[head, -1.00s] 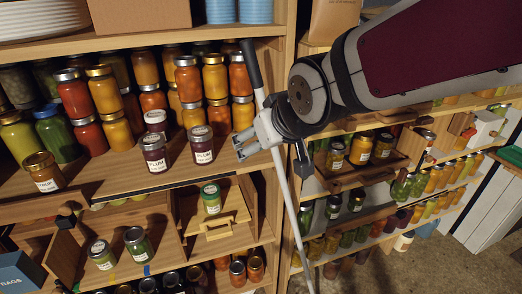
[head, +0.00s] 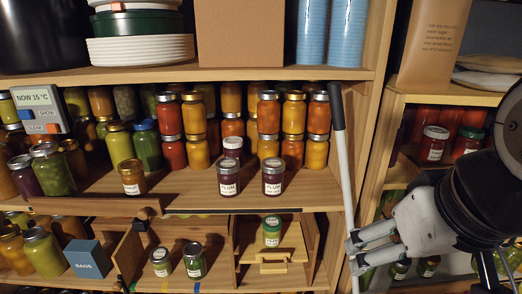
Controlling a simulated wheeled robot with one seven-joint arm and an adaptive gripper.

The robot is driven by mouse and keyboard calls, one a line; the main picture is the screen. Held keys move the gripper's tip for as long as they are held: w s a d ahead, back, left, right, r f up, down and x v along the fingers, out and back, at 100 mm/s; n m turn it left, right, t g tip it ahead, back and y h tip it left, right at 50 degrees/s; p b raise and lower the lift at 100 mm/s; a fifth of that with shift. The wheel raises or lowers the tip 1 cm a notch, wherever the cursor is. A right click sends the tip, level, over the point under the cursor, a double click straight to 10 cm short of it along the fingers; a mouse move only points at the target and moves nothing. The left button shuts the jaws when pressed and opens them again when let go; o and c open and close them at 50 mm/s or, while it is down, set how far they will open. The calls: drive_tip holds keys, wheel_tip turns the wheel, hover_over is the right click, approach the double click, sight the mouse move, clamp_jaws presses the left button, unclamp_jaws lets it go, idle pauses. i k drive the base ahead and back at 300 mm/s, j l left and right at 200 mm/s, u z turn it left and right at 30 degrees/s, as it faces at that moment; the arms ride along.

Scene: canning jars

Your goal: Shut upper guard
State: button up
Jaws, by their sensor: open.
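A wooden guard board (head: 95,206) runs along the front edge of the left part of the upper jar shelf. It covers only that part. To its right the shelf front is open, with a dark strip (head: 250,211) along the edge. A dark knob (head: 140,225) sits just below the board's right end; I cannot tell which part it belongs to. My gripper (head: 355,255) is open and empty at the lower right, pointing left, well apart from the guard. Its fingertips overlap the white pole in the picture; contact is unclear.
A white pole (head: 345,165) with a dark handle leans at the shelf's right post. Two plum jars (head: 229,179) and an orange jar (head: 131,177) stand near the shelf front. Below are a blue box (head: 87,259), small green jars (head: 194,262) and a wooden tray (head: 290,243).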

sight(142, 208)
drive_tip(key=u, duration=1.25)
